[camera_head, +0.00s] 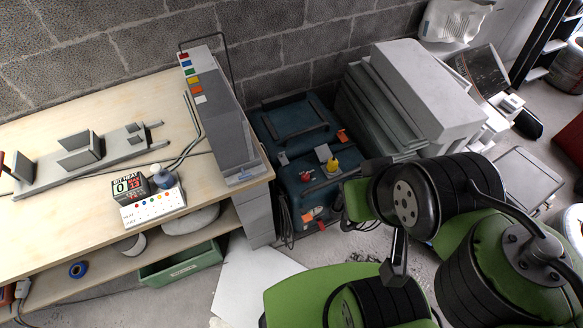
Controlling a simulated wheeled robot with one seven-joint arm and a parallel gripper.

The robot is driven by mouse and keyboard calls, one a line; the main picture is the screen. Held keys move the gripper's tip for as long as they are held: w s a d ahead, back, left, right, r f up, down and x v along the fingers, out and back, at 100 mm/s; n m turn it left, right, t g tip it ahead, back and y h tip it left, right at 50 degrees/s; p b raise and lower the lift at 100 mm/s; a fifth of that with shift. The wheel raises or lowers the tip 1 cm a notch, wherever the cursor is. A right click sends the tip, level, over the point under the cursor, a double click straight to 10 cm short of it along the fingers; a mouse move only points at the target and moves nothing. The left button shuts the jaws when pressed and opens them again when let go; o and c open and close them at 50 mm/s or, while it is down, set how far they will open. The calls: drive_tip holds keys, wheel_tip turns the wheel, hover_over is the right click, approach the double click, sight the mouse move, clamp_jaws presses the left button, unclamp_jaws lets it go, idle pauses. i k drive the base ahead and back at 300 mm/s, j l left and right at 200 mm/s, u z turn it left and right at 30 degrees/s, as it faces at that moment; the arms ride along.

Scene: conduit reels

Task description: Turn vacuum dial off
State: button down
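The vacuum appears to be the dark teal machine (284,133) on the floor, right of the workbench. On its top are a small red knob (306,175) and a yellow knob-like part (333,164). I cannot tell which is the dial or where it is set. My green and black arm comes in from the lower right. Its dark end part (368,168) reaches beside the vacuum's right side, close to the yellow part. The fingers cannot be made out, and no contact with a knob shows. My arm hides part of the vacuum's lower right.
A wooden workbench (60,112) with a grey tool rack (212,105) and a heat controller (150,197) stands left. Grey slabs (420,85) are stacked right of the vacuum. A green bin (180,266) and a white sheet (255,285) lie low in front. A block wall closes the back.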

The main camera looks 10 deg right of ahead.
sight(305, 177)
drive_tip(key=i+j+u, duration=0.25)
drive_tip(key=u, duration=0.2)
drive_tip(key=i+j+u, duration=0.3)
drive_tip(key=u, duration=0.15)
drive_tip(key=i+l, duration=0.05)
